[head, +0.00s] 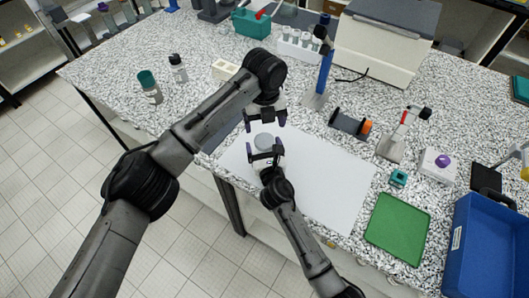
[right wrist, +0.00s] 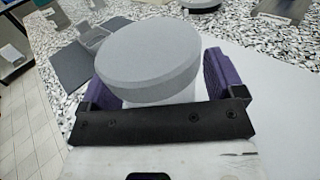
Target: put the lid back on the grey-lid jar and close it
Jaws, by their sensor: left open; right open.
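The grey lid (head: 263,141) is on top of the white jar, over the left part of the white mat (head: 325,190). In the right wrist view the lid (right wrist: 150,58) sits over the jar's white body (right wrist: 170,99); I cannot tell whether it is fully seated. My right gripper (head: 264,154) is open, its purple-padded fingers on both sides of the jar below the lid. My left gripper (head: 265,120) is open and empty, pointing down just behind and above the lid. Most of the jar's body is hidden by the right gripper.
A green tray (head: 397,229) and blue crate (head: 490,255) are at the right. A teal-capped bottle (head: 149,86) and a dark-capped bottle (head: 178,68) stand at the left. A blue stand (head: 323,75) and black-and-orange device (head: 349,124) are behind. The mat's right part is clear.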

